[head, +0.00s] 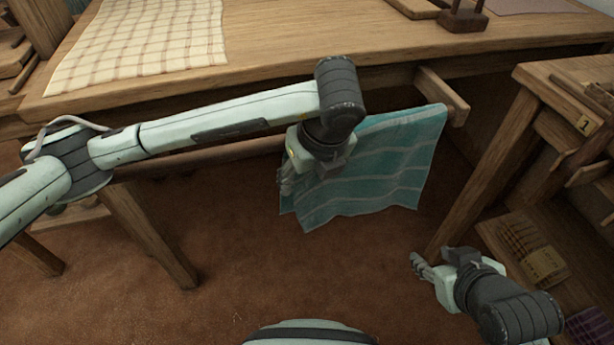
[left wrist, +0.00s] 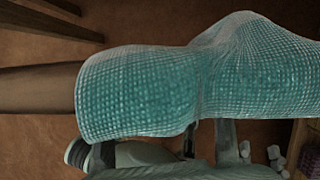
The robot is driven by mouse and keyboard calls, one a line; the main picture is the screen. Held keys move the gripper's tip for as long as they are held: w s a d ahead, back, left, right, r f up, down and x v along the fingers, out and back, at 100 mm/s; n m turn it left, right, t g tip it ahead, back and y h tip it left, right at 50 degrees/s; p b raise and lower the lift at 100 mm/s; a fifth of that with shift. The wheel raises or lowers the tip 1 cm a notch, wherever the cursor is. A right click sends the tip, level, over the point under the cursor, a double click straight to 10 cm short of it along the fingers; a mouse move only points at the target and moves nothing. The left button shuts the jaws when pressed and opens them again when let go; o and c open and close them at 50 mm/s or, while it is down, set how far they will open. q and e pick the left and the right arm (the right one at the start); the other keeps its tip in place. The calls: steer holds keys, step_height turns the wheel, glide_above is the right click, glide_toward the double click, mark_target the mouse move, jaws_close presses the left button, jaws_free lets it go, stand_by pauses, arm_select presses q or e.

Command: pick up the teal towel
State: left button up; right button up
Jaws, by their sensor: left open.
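The teal towel (head: 395,165) with pale stripes hangs over a wooden rail under the table's front edge, its lower end loose above the floor. In the left wrist view the towel (left wrist: 140,90) fills the middle, draped over the rail. My left gripper (head: 286,184) is open in front of the towel's left part and covers some of it. I cannot tell whether its fingers touch the cloth. My right gripper (head: 417,264) is low at the right, apart from the towel; its finger gap is unclear.
The rail (head: 205,158) runs under the wooden table (head: 290,55). A checked cloth (head: 145,45) lies on the table at the left. A wooden stand with shelves (head: 545,100) is at the right. The brown floor in front is clear.

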arm_select(q)
jaws_close()
stand_by(0.5)
step_height(320, 180, up, 13)
steer(key=p, duration=0.7)
steer(key=shift+w+a+f, duration=0.15)
steer(key=shift+f, duration=0.3)
